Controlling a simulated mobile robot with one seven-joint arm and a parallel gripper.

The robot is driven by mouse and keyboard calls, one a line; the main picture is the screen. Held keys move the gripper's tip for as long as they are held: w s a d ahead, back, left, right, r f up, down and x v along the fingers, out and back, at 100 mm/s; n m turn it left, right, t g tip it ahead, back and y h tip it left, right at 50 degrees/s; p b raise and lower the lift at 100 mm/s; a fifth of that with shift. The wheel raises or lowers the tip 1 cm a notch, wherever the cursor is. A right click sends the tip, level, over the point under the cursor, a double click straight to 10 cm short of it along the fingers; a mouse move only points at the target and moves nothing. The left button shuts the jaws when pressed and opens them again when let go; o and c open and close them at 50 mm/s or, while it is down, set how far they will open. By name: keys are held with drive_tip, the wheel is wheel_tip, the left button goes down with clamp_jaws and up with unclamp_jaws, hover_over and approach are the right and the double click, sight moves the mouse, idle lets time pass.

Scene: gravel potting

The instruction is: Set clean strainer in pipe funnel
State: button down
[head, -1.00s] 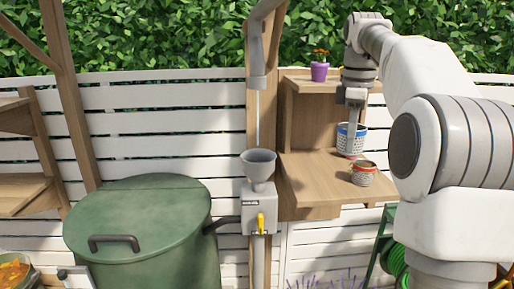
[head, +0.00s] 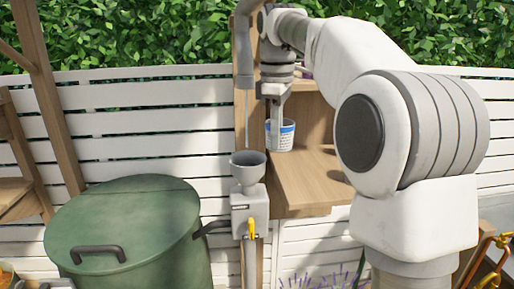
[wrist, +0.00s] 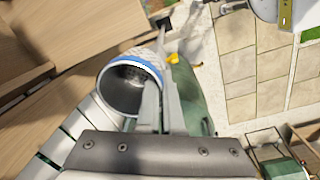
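A white strainer with a blue band (head: 281,136) hangs below my gripper (head: 278,100), upright or nearly so. In the wrist view the strainer (wrist: 118,92) shows its blue rim and a grey inside with nothing visible in it. My gripper's fingers (wrist: 160,108) are closed on its near wall. The grey pipe funnel (head: 249,170) stands open-topped on a grey box with a yellow handle, to the left of the strainer and lower. A grey downpipe (head: 245,60) ends above the funnel with a thin stream or rod below it.
A wooden shelf (head: 310,185) lies to the right of the funnel, with the strainer above its left part. A green lidded barrel (head: 125,235) stands at left, joined to the box by a dark pipe. The yellow handle (head: 252,229) sticks out below the funnel.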

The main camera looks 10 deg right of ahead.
drive_tip(key=shift+a+f+p, duration=0.35)
drive_tip(key=shift+a+f, duration=1.4)
drive_tip(key=shift+a, duration=0.3)
drive_tip(key=shift+f, duration=0.1)
drive_tip(key=c, duration=1.1)
unclamp_jaws()
drive_tip(key=r, duration=1.2)
drive_tip(key=shift+s+a+r, duration=0.1)
drive_tip(key=shift+s+a, duration=0.05)
drive_tip(key=shift+s, duration=0.1)
